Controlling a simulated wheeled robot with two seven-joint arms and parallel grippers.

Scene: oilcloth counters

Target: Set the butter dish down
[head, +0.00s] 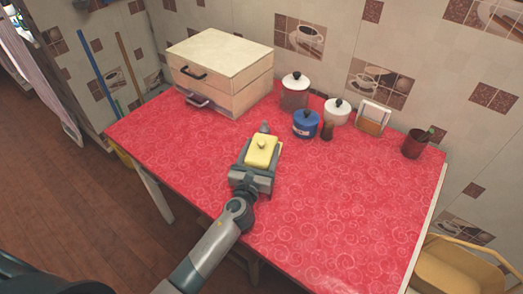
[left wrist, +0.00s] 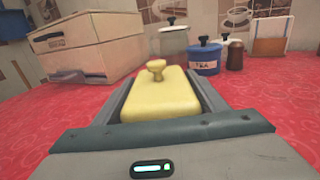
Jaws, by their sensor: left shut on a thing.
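The butter dish (head: 261,152) has a yellow lid with a round knob on top. In the left wrist view the butter dish (left wrist: 160,95) sits upright between the two fingers. My left gripper (head: 262,148) is shut on it, over the middle of the red oilcloth counter (head: 330,205). The dish's lower part is hidden by the gripper, so I cannot tell whether it touches the cloth. My right gripper is not in view.
A cream drawer box (head: 222,55) stands at the back left. Several canisters, including a blue one (head: 306,124), stand behind the dish. A napkin holder (head: 373,118) and a dark red cup (head: 415,145) are further right. The front and right of the counter are clear.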

